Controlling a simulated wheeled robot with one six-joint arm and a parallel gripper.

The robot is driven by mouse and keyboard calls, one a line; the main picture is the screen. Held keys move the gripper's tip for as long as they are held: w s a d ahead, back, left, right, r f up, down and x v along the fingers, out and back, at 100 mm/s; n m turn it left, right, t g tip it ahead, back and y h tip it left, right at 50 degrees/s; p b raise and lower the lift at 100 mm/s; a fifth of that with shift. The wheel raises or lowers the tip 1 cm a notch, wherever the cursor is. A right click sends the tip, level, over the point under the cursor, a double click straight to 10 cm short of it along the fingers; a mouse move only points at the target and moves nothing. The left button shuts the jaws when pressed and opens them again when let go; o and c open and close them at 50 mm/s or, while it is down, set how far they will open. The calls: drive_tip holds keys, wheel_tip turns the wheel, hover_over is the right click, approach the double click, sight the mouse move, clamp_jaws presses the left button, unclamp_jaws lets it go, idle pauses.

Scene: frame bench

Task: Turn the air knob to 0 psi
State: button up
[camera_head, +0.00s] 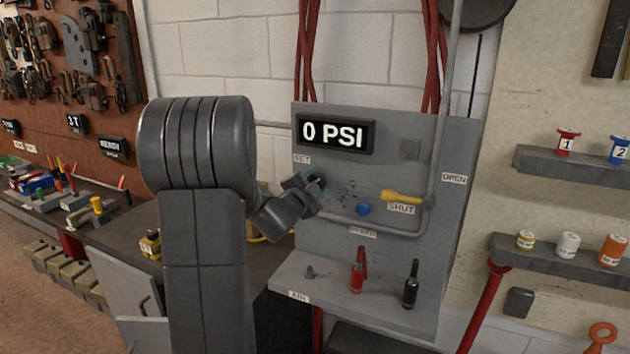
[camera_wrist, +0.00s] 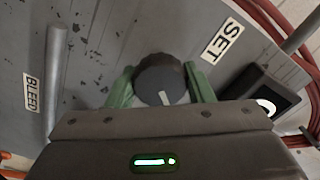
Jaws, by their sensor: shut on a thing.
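The air knob (camera_wrist: 160,78) is a dark round knob with a pale pointer mark, next to the SET label (camera_wrist: 222,40) in the wrist view. My gripper (camera_wrist: 160,90) has its two green fingers on either side of the knob and is shut on it. In the head view my gripper (camera_head: 312,188) is at the grey panel (camera_head: 400,150), below the SET label, and mostly hides the knob. The display (camera_head: 335,134) above reads 0 PSI.
A yellow lever (camera_head: 402,196) by the SHUT label and a blue button (camera_head: 362,208) above the BLEED label are right of my gripper. A pipe (camera_head: 385,229) runs below them. Red (camera_head: 357,278) and black (camera_head: 411,285) bottle-shaped things stand on the lower ledge.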

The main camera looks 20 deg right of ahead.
drive_tip(key=n+p, duration=0.1)
drive_tip(key=n, duration=0.2)
drive_tip(key=shift+n, duration=0.4)
drive_tip(key=n+p, duration=0.2)
drive_tip(key=n, duration=0.2)
drive_tip(key=shift+f+n, duration=0.15)
drive_tip(key=shift+n, duration=0.15)
drive_tip(key=o, duration=1)
drive_tip(key=shift+c, duration=0.2)
drive_tip(key=shift+s, duration=0.1)
drive_tip(key=b+v, duration=0.3)
drive_tip(key=v, duration=1)
drive_tip(key=shift+s+a, duration=0.25)
drive_tip(key=shift+w+d, duration=0.1)
drive_tip(key=p+x, duration=0.3)
drive_tip(key=x, duration=1)
drive_tip(key=shift+w+d, duration=0.2)
drive_tip(key=shift+w, duration=0.05)
